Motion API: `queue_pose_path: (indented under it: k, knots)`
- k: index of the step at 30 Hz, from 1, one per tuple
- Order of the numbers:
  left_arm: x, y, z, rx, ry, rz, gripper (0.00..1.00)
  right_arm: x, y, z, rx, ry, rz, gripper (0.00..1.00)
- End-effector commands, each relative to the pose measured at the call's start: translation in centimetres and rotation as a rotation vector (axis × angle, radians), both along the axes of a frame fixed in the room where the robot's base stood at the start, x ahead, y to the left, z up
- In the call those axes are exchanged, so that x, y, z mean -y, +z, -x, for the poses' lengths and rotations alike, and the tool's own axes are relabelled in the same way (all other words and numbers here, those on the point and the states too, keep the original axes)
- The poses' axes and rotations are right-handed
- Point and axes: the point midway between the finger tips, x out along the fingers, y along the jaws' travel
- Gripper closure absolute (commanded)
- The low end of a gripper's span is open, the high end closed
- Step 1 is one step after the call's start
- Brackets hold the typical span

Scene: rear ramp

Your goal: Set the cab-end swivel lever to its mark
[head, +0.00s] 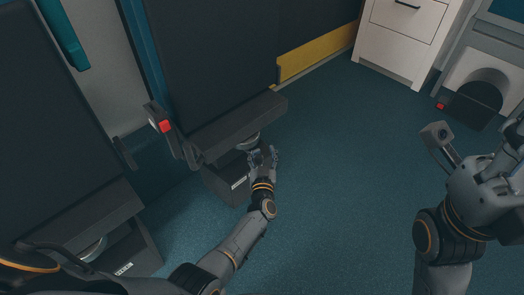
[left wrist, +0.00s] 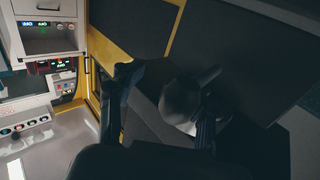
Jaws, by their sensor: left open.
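Two dark seats stand on low dark bases in the head view, the middle seat (head: 235,121) and the near left seat (head: 80,228). My left gripper (head: 262,153) is open beside the pale round swivel under the middle seat. In the left wrist view, my left gripper's dark fingers (left wrist: 160,105) stand apart around a dark rounded knob-like part (left wrist: 180,99). A short bar, apparently the lever (left wrist: 209,76), sticks out from it to the upper right. I cannot tell whether the fingers touch it. The lever's mark does not show clearly. My right arm's end (head: 440,140) is raised at the right, its jaws unclear.
A box with a red button (head: 165,126) sits on the middle seat's side. A white drawer cabinet (head: 402,40) stands at the back, near a yellow wall strip (head: 315,54). Blue floor (head: 345,190) is clear to the right of the seats.

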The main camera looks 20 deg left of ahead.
Motion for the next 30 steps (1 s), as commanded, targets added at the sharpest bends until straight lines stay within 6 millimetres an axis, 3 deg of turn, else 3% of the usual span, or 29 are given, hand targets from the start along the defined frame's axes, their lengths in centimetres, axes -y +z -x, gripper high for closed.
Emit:
queue_pose_path:
  k: [17, 30]
  knots:
    - [-0.5, -0.2, 0.1, -0.002, 0.007, 0.001, 0.48, 0.1, 0.0, -0.1, -0.001, -0.002, -0.003, 0.60]
    - [1.5, 0.4, 0.1, 0.000, -0.040, 0.021, 0.48, 0.1, 0.1, -0.1, 0.000, -0.002, -0.002, 0.60]
